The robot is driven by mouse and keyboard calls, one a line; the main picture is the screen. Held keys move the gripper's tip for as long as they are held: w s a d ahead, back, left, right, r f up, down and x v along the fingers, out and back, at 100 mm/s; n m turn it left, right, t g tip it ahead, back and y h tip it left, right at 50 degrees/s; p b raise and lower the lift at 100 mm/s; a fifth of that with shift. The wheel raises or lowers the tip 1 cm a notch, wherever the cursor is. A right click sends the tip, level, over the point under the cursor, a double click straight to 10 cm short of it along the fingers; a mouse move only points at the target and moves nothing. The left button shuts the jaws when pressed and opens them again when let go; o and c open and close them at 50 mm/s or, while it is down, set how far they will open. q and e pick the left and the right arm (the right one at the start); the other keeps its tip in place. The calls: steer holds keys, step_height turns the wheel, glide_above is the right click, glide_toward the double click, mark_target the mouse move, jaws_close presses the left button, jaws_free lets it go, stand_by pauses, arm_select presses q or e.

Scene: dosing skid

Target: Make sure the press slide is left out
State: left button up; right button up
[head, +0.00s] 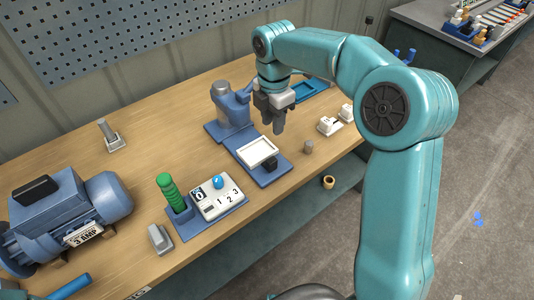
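The press (230,105) is a blue upright unit on a blue base, standing near the middle of the bench. The press slide (278,172) is a blue plate that extends from the press toward the bench's front edge. It carries a pale, white-rimmed tray (257,152) and a small black knob (270,163). My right gripper (279,128) points down just above and beyond the slide's right side, apart from the knob. Its dark fingers overlap from this angle, so I cannot tell whether they are open. My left gripper is not in view.
A blue motor (65,210) sits at the left. A control box (217,197) with a blue knob and a green-handled holder (172,195) stand in front. A small grey cylinder (308,147) and white blocks (329,125) lie right of the slide. Bench (160,125) behind the control box is clear.

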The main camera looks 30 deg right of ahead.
mark_target(272, 160)
step_height(272, 160, down, 16)
steer(key=shift+s+a+f+p, duration=0.1)
steer(key=shift+a+p, duration=0.05)
steer(key=shift+p, duration=0.4)
jaws_close()
